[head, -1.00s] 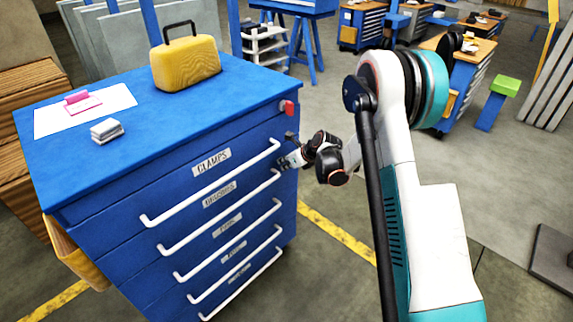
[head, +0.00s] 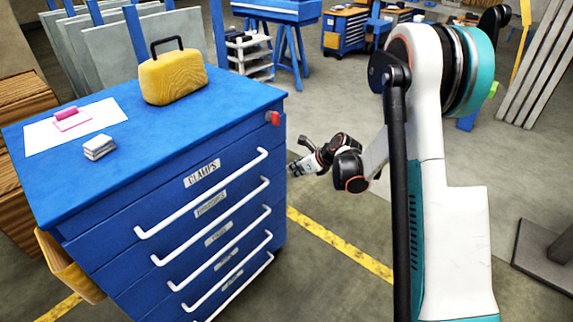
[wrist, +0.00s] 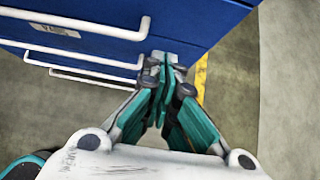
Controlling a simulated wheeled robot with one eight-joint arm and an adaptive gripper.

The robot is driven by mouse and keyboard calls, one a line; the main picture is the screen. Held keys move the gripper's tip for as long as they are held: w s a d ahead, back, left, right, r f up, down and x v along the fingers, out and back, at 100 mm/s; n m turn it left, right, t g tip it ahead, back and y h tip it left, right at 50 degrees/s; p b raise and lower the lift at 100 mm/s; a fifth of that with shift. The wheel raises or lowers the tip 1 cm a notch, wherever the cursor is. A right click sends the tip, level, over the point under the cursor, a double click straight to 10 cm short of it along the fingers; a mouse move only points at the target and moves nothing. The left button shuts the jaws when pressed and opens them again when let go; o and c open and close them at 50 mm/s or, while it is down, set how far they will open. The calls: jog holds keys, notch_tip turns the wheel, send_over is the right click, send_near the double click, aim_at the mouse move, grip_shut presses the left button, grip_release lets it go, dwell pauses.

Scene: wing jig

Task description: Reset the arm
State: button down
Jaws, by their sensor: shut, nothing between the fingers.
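My gripper (head: 293,169) is just right of the blue drawer cabinet (head: 160,140) in the head view, near the right ends of its upper drawer handles. In the wrist view my gripper (wrist: 162,60) has its teal fingers together, shut and empty. The cabinet front (wrist: 185,20) and its white handles (wrist: 75,24) lie beyond and to the left of the fingers there. A small gap shows between the gripper and the cabinet in the head view. All drawers look shut. The top drawer is labelled CLAMPS.
On the cabinet top are a yellow case (head: 172,80), a white sheet with a pink item (head: 72,119) and a small grey-white block (head: 99,147). A blue workbench (head: 275,12) stands behind. Open floor (head: 320,265) with a yellow line lies right of the cabinet.

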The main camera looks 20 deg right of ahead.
jog(key=s+a+r+n+h, duration=0.1)
jog(key=s+a+r+n, duration=0.1)
jog(key=s+r+n, duration=0.6)
jog(key=s+a+r+n+h, duration=0.1)
jog(key=s+a+r+n, duration=0.1)
jog(key=s+r+n, duration=0.6)
jog(key=s+r+n+h, duration=0.1)
jog(key=s+r+n, duration=0.1)
jog(key=s+n, duration=0.4)
jog(key=s+r+n+h, duration=0.2)
jog(key=s+n, duration=0.5)
jog(key=s, duration=0.8)
jog(key=shift+s+r, duration=0.2)
jog(key=shift+r, duration=0.55)
